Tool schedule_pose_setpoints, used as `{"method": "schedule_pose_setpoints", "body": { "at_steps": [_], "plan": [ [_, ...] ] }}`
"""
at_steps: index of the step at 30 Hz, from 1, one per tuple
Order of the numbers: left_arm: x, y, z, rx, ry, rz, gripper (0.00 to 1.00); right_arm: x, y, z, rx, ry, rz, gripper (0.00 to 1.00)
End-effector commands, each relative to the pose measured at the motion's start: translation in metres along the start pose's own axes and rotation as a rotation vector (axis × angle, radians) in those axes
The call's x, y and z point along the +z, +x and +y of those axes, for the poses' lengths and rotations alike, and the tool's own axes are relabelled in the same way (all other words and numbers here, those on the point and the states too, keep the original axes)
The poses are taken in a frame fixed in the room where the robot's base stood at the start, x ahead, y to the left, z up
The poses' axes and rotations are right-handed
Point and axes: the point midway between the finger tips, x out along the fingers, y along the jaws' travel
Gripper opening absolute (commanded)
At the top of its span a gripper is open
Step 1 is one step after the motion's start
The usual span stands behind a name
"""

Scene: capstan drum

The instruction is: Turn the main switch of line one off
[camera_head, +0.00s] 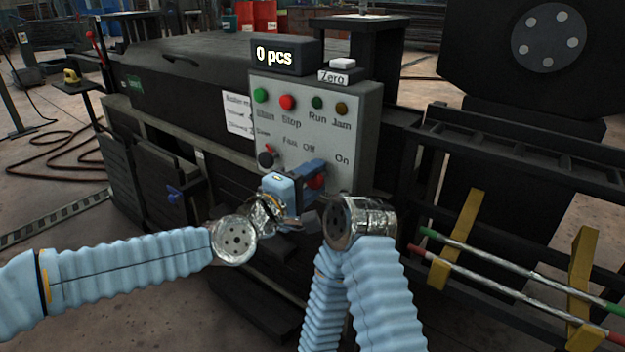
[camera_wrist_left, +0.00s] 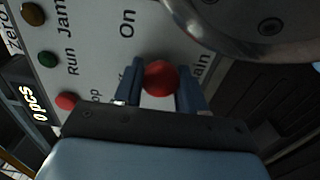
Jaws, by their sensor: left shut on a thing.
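The grey control panel (camera_head: 352,120) faces me, with the printed words Off and On near its lower right part. The red main switch knob (camera_head: 317,181) sits below these words and is partly covered by my left gripper (camera_head: 313,172). In the left wrist view the red knob (camera_wrist_left: 160,78) lies between the two blue fingers of my left gripper (camera_wrist_left: 159,86), which is shut on it. Part of the word Main shows beside it. I cannot tell whether the knob points to On or Off. My right arm is bent close to the panel's lower right; its gripper does not show.
A black selector with a red tip (camera_head: 267,157) is at the panel's lower left. Start (camera_head: 260,95), Stop (camera_head: 287,102), Run and Jam lamps run above. The display (camera_head: 284,56) reads 0 pcs. A dark rail frame with rods (camera_head: 500,268) stands at the right.

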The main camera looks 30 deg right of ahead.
Motion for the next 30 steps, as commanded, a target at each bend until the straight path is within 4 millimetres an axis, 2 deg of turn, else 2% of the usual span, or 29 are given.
{"method": "schedule_pose_setpoints", "body": {
  "at_steps": [2, 3, 6, 7, 15, 19, 23, 30],
  "plan": [
    [-0.004, 0.0, 0.002, 0.006, -0.001, 0.009, 0.1, 0.0, 0.0, 0.0, 0.0, 0.0, 0.0, 0.43],
    [-0.004, 0.0, 0.002, 0.006, -0.001, 0.009, 0.46, 0.0, 0.0, 0.0, 0.0, 0.0, 0.0, 0.43],
    [-0.003, 0.0, 0.002, 0.004, -0.001, 0.007, 0.62, 0.0, 0.0, 0.0, 0.0, 0.0, 0.0, 0.43],
    [-0.003, 0.0, 0.002, 0.004, -0.001, 0.006, 0.64, 0.0, 0.0, 0.0, 0.0, 0.0, 0.0, 0.43],
    [-0.001, -0.001, 0.001, 0.002, 0.0, 0.003, 0.64, 0.0, 0.0, 0.0, 0.0, 0.0, 0.0, 0.43],
    [-0.003, -0.012, 0.001, 0.002, 0.0, 0.005, 0.64, 0.0, 0.001, 0.0, 0.0, 0.0, 0.0, 0.43],
    [-0.003, -0.038, -0.001, 0.0, 0.001, 0.006, 0.64, 0.0, 0.003, 0.001, 0.0, 0.0, 0.001, 0.43],
    [-0.004, -0.098, 0.0, 0.001, 0.001, 0.009, 0.64, 0.0, 0.003, 0.001, 0.0, 0.0, 0.001, 0.43]
  ]
}}
